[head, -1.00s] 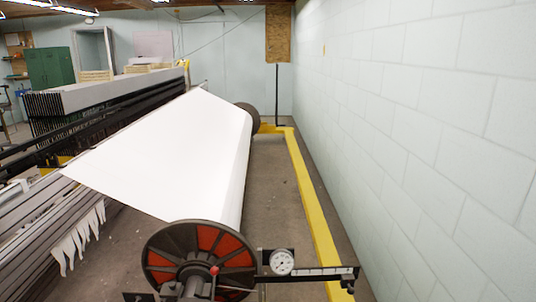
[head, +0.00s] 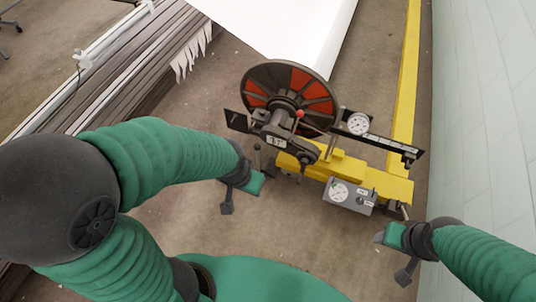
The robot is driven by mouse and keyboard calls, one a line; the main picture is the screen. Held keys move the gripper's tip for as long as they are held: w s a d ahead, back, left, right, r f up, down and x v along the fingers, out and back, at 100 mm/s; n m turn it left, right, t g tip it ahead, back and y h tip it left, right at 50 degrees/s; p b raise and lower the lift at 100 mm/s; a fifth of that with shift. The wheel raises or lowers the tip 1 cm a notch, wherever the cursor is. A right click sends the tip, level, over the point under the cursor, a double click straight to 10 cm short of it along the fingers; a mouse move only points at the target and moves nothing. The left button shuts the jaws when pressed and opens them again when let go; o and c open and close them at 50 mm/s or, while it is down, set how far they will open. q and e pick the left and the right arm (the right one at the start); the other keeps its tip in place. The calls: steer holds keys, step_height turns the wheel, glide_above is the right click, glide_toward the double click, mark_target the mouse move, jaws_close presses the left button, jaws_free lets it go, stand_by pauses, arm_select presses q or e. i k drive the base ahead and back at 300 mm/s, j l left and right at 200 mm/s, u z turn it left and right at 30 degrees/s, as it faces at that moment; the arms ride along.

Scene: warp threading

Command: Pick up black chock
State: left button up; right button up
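I cannot clearly make out a separate black chock in the head view. A dark flat piece (head: 237,120) shows at the left side of the reel hub, but I cannot tell whether it is the chock. My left gripper (head: 256,184) is below and left of the hub, above the floor and apart from the dark piece. My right gripper (head: 388,236) is at the lower right, near the gauge box and the wall. Both grippers are small in view and I cannot tell their finger opening. I see nothing held in either.
A scale arm with a dial (head: 358,124) sticks out right. A yellow beam (head: 340,165) and grey gauge box (head: 347,195) lie below. Slats (head: 110,80) fill the left; a block wall (head: 490,120) the right.

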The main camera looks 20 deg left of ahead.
mark_target(268, 166)
steer(key=i+j, duration=0.3)
steer(key=j, duration=0.15)
steer(key=i+j, duration=0.25)
steer(key=j, duration=0.25)
steer(key=i+j, duration=0.3)
steer(key=j, duration=0.15)
steer(key=i+j, duration=0.25)
steer(key=j, duration=0.25)
